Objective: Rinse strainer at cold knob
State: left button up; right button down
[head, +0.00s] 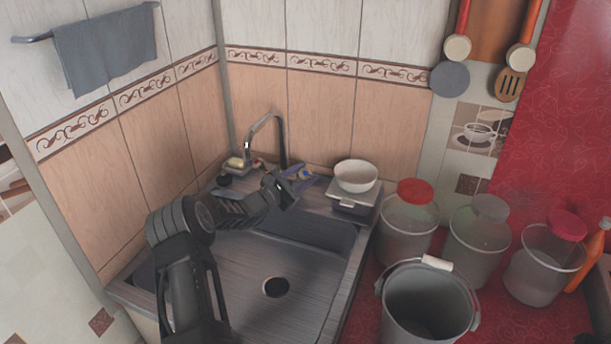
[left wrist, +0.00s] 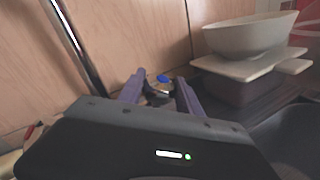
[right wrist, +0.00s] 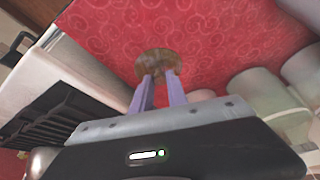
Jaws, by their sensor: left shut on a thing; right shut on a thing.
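The cold knob (left wrist: 163,84) has a blue cap and a metal body, and sits at the back of the sink behind the faucet's right side. It also shows in the head view (head: 305,174). My left gripper (left wrist: 160,92) is shut on the knob, with a purple finger on each side. In the head view, my left gripper (head: 294,184) reaches over the sink (head: 225,270) to the knob. The faucet (head: 282,140) is a tall bent spout. My right gripper (right wrist: 160,78) is shut on a round brown mottled thing, apparently the strainer (right wrist: 155,60). My right gripper is outside the head view.
A white bowl (head: 356,176) stands on a lidded box (head: 352,195) right of the knob. A grey bucket (head: 425,303) and several lidded jars (head: 408,225) crowd the red counter. A dark rack (right wrist: 60,120) shows left of my right gripper. The drain (head: 276,287) is uncovered.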

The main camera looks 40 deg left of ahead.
pick_arm(q)
jog(key=shift+c, duration=1.1)
jog(key=n+y+b, duration=0.1)
jog(key=b, duration=0.1)
jog(key=n+t+y+b, duration=0.1)
jog(key=y+b, duration=0.1)
jog(key=b, duration=0.1)
jog(key=shift+d+f, duration=0.1)
jog(key=shift+f, duration=0.3)
pick_arm(e)
notch_tip(320, 180, down, 5)
jog(key=shift+f, duration=0.1)
pick_arm(q)
jog(key=shift+r+n+y+b, duration=0.25)
jog(key=shift+n+y+b, duration=0.25)
jog(key=shift+n+y, duration=0.25)
pick_arm(e)
jog(key=shift+f, duration=0.4)
pick_arm(q)
jog(key=shift+r+y, duration=0.1)
jog(key=shift+y, duration=0.15)
pick_arm(e)
jog(key=shift+r, duration=0.1)
pick_arm(q)
jog(key=o, duration=1.4)
jog(key=shift+c, duration=0.2)
jog(key=shift+s, duration=0.15)
